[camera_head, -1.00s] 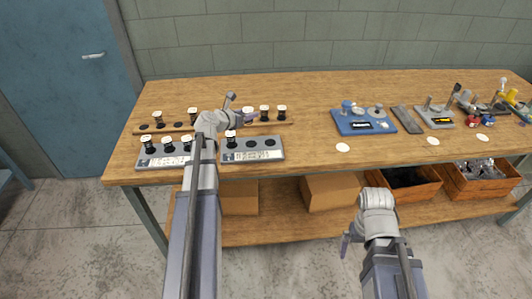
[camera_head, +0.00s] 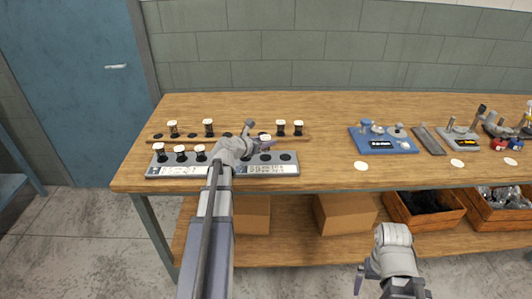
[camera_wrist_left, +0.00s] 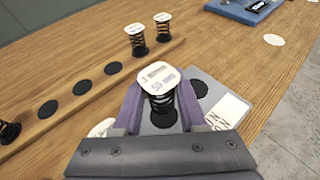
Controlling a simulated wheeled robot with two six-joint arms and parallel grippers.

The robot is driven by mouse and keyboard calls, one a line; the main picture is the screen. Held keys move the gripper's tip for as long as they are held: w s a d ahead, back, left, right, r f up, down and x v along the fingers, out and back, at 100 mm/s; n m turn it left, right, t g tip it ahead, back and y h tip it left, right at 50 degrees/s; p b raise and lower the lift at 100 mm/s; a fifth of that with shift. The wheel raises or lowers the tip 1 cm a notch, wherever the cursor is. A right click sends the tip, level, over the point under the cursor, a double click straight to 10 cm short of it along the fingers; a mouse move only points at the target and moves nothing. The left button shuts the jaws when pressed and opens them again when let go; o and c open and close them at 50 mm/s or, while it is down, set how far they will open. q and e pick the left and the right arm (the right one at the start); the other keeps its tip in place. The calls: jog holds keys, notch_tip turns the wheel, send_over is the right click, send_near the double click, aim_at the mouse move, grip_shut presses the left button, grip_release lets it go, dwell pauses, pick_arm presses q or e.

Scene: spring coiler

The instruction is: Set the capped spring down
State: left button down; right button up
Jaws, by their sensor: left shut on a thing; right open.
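My left gripper (camera_head: 263,143) is shut on a capped spring, a black coil with a white printed cap (camera_wrist_left: 158,77). Its cap also shows in the head view (camera_head: 265,136). The spring is upright between the purple fingers, over the right grey tray (camera_wrist_left: 212,112). I cannot tell whether its base touches the tray. An empty black pad (camera_wrist_left: 198,89) shows beside it. The left grey tray (camera_head: 180,172) carries 3 capped springs. My right gripper (camera_head: 368,276) is open and empty, low in front of the bench.
Behind the trays, a wooden rail (camera_head: 190,135) holds several capped springs, with empty black pads between them. A blue fixture (camera_head: 383,140), a dark flat bar (camera_head: 428,140) and other tools stand to the right. Bare bench lies between the trays and the blue fixture.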

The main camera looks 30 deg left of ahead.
aim_at(263, 150)
pick_arm(q)
jog(key=shift+f+b, duration=1.6)
jog(key=shift+f, duration=0.2)
jog(key=shift+f+b, duration=0.25)
jog(key=shift+b, duration=0.05)
jog(key=c, duration=0.8)
grip_release()
jog(key=shift+r, duration=0.1)
jog(key=shift+o, duration=0.2)
jog(key=shift+r, duration=0.15)
jog(key=p+v, duration=0.5)
jog(key=v, duration=0.7)
